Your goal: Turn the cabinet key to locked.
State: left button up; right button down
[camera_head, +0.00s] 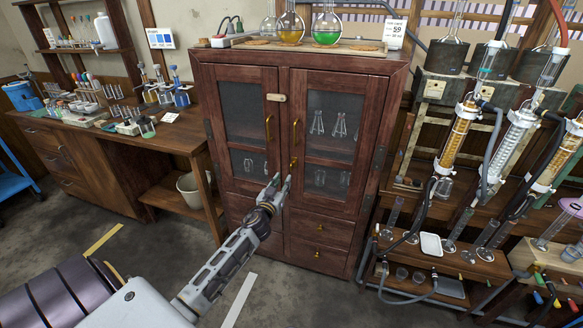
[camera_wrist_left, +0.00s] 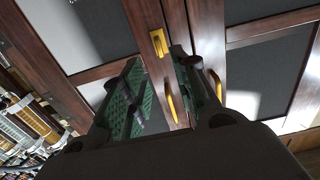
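The dark red wooden cabinet (camera_head: 320,78) stands shut in the middle of the head view, with two glazed doors. A small brass lock fitting (camera_head: 293,163) sits on the right door below its handle. The lock fitting also shows in the left wrist view as a yellow plate (camera_wrist_left: 157,42), just beyond my fingertips; the key's angle is too small to tell. My left gripper (camera_head: 281,181) is just below and in front of the lock fitting. In the wrist view its green-padded fingers (camera_wrist_left: 156,62) are apart with nothing between them. My right gripper is not seen.
Brass door handles (camera_head: 268,128) (camera_head: 295,130) stick out close to the fingers. Flasks (camera_head: 326,28) stand on top. The reflux rig (camera_head: 458,133) is at right, a workbench (camera_head: 130,139) at left. Floor before the cabinet is clear.

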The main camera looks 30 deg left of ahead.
aim_at(291, 167)
pick_arm(q)
jog(key=shift+x, duration=5.05)
jog(key=shift+w+a, duration=0.1)
jog(key=shift+w, duration=0.6)
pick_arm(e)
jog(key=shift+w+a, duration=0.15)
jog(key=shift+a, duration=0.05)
pick_arm(q)
grip_shut()
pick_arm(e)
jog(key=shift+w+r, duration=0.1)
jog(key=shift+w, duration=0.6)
